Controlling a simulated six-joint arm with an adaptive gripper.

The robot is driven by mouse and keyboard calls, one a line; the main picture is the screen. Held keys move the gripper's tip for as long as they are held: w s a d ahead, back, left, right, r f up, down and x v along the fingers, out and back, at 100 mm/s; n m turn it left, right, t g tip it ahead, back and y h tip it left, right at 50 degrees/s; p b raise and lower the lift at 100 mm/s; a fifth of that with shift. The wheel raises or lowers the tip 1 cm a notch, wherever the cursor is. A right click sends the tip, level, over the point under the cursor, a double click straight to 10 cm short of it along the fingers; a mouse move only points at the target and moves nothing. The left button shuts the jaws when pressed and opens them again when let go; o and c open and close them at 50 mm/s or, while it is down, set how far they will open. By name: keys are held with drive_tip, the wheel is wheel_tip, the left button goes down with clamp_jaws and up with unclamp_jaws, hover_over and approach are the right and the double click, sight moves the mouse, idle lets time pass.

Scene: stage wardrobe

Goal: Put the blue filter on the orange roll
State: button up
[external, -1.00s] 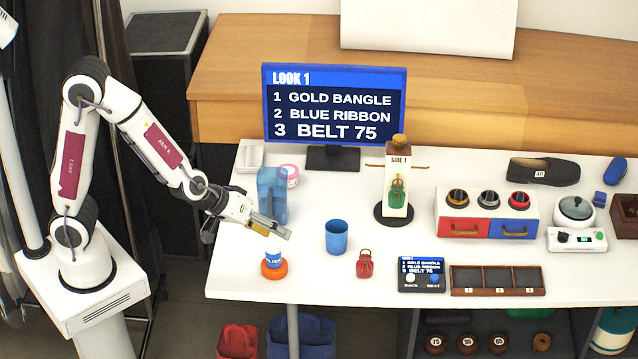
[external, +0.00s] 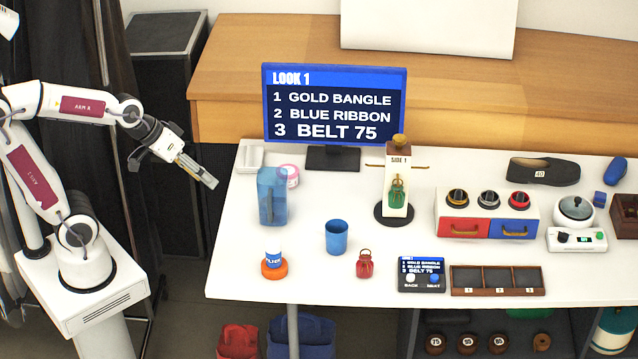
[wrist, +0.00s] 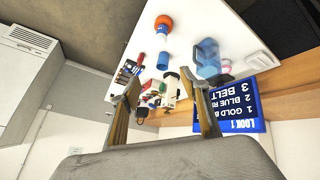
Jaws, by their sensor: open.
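The orange roll (external: 274,272) lies flat near the front left of the white table. A small white cylinder with a blue lettered band (external: 274,257), which I take as the blue filter, stands upright on it. In the wrist view the orange roll (wrist: 163,20) is at the top, with the small cylinder (wrist: 162,35) against it. My gripper (external: 211,182) is up and left of them, beyond the table's left edge, well apart from both. In the wrist view my gripper (wrist: 160,85) has its fingers spread with nothing held between them.
A screen (external: 334,103) stands at the back.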

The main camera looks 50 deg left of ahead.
drive_tip(key=s+a+r+g+y, duration=0.1)
drive_tip(key=s+a+y, duration=0.2)
drive_tip(key=s+a, duration=0.6)
drive_tip(key=shift+s+a+r, duration=0.25)
drive_tip(key=shift+s+a, duration=0.05)
drive_tip(key=shift+a, duration=0.85)
